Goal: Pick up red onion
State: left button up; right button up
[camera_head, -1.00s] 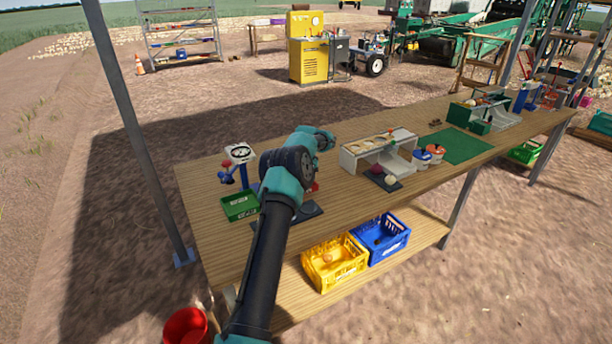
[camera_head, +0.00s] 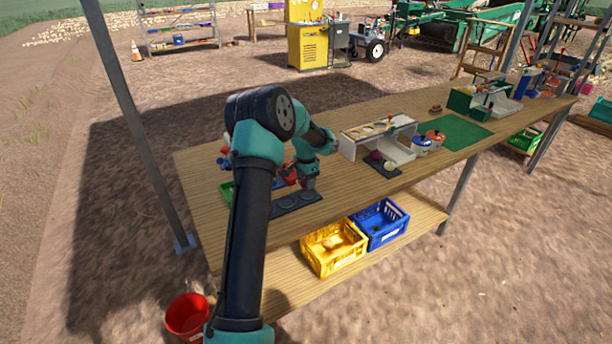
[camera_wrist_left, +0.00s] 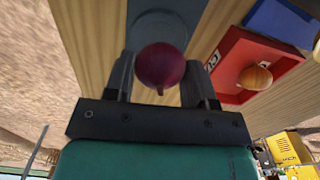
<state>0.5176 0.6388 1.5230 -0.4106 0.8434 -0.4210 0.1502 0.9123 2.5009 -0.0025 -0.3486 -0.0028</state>
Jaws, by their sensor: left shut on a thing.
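In the left wrist view, a dark red onion (camera_wrist_left: 160,64) sits between the two fingers of my left gripper (camera_wrist_left: 163,75), which is shut on it. Behind the onion is a grey mat with a round pad (camera_wrist_left: 162,25). In the head view, my left gripper (camera_head: 309,183) points down over the dark mat (camera_head: 286,204) near the table's front edge; the onion is too small and covered there to make out clearly. Another dark red onion (camera_head: 375,155) and a white onion (camera_head: 389,167) lie on a dark mat further right. My right gripper is not in view.
In the left wrist view, a red tray (camera_wrist_left: 228,60) holds a yellow-brown onion (camera_wrist_left: 255,77). A white rack (camera_head: 352,148) stands on the table (camera_head: 340,190) further right. Yellow (camera_head: 320,262) and blue (camera_head: 372,240) crates sit on the lower shelf. A red bucket (camera_head: 188,318) stands on the ground.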

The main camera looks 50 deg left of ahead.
pick_arm(q)
jog(key=shift+s+d, duration=0.25)
jog(key=shift+d, duration=0.05)
dwell(0.4)
jog(key=w+d, duration=0.2)
jog(key=d, duration=0.1)
jog(key=w+d, duration=0.2)
jog(key=d, duration=0.1)
jog(key=w+d, duration=0.1)
jog(key=d, duration=0.2)
jog(key=shift+w+d+f, duration=0.15)
jog(key=shift+w+f, duration=0.2)
jog(key=shift+w, duration=0.05)
jog(key=w+d, duration=0.3)
jog(key=d, duration=1.3)
jog(key=w+d+m, duration=0.1)
jog(key=w+d, duration=0.3)
jog(key=d, duration=1.3)
jog(key=shift+w+f+m, duration=0.2)
jog(key=shift+f+m, duration=0.1)
jog(key=shift+f, duration=0.05)
